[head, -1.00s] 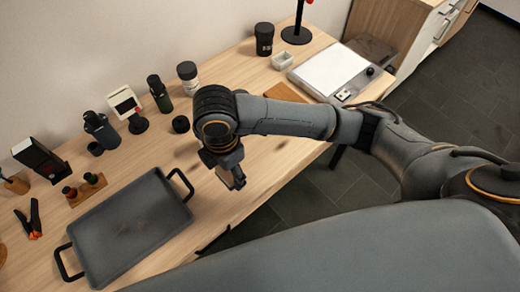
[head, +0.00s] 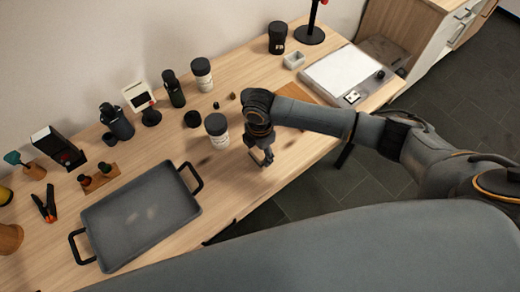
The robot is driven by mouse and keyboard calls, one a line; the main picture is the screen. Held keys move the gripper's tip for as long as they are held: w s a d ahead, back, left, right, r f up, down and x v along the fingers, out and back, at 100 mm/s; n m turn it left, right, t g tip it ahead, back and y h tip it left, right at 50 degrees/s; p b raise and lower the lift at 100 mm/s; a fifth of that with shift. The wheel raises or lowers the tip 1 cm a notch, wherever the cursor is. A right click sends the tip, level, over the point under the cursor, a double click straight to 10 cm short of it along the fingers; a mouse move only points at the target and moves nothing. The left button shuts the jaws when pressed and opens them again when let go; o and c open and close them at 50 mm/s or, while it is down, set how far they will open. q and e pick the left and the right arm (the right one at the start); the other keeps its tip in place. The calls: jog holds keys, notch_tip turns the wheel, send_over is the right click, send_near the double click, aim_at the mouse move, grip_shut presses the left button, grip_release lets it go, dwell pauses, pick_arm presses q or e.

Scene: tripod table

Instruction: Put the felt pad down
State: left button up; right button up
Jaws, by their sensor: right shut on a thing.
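My right gripper (head: 263,160) points down over the front part of the wooden table (head: 228,190), to the right of the grey tray. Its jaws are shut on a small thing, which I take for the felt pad. The pad is too small and too covered by the fingers to make out its shape. I cannot tell whether it touches the table top. My left gripper is not in view.
The grey tray (head: 138,216) with black handles lies to the left. Bottles and small items line the back. Bare wood lies between tray and gripper.

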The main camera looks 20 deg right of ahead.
jog(key=shift+f, duration=0.2)
jog(key=o, duration=1.2)
notch_tip(320, 180, up, 12)
jog(key=shift+r+b, duration=0.15)
jog(key=shift+b, duration=0.65)
